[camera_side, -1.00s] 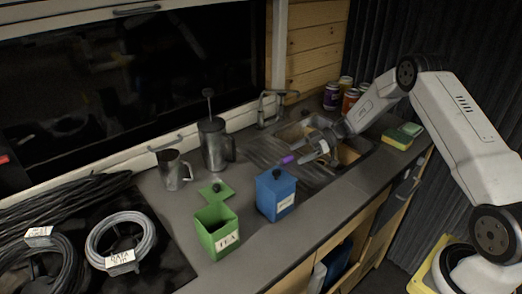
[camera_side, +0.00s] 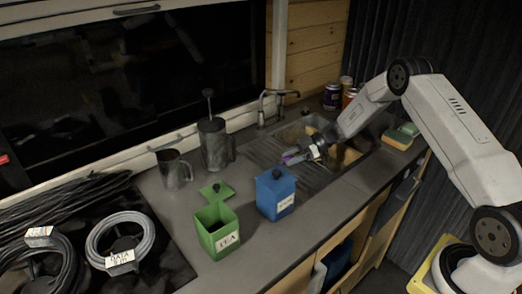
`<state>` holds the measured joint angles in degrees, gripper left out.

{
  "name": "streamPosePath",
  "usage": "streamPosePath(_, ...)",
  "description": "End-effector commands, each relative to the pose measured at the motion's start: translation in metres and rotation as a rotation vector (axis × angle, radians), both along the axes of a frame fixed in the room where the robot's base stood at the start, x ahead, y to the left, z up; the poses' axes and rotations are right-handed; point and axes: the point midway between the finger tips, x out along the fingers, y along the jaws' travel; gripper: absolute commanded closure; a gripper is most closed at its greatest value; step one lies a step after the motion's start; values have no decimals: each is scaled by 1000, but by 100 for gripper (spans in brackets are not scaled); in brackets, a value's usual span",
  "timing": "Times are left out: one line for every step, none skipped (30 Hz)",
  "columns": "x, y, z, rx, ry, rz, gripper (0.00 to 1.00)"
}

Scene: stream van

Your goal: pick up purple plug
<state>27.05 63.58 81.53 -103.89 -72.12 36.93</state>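The small purple plug (camera_side: 290,156) is on the drainer beside the sink, behind the blue tin. It is partly hidden by my gripper's fingers. My gripper (camera_side: 294,156) reaches in from the right, low over the drainer, with its fingertips at the plug. The fingers overlap the plug in this view, and I cannot tell whether they are closed on it or still apart around it.
A blue lidded tin (camera_side: 276,197) stands just in front of the plug. An open green tea tin (camera_side: 217,232), a metal pot (camera_side: 214,146) and a jug (camera_side: 174,171) stand left. The sink's tap (camera_side: 272,108) is behind. Sponges (camera_side: 398,138) lie right.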

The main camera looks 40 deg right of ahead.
Motion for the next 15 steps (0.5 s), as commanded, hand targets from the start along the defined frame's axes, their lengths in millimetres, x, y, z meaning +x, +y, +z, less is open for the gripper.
streamPosePath(0,0,0,0,0,0,71)
streamPosePath(0,0,0,0,0,0,80)
streamPosePath(0,0,0,0,0,0,93)
streamPosePath(0,0,0,0,0,0,100)
streamPosePath(0,0,0,0,0,0,100)
streamPosePath(0,0,0,0,0,0,100)
streamPosePath(0,0,0,0,0,0,100)
streamPosePath(0,0,0,0,0,0,100)
streamPosePath(0,0,0,0,0,0,100)
streamPosePath(0,0,0,0,0,0,100)
streamPosePath(0,0,0,0,0,0,100)
streamPosePath(0,0,0,0,0,0,100)
streamPosePath(0,0,0,0,0,0,100)
streamPosePath(0,0,0,0,0,0,100)
streamPosePath(0,0,1,0,0,0,100)
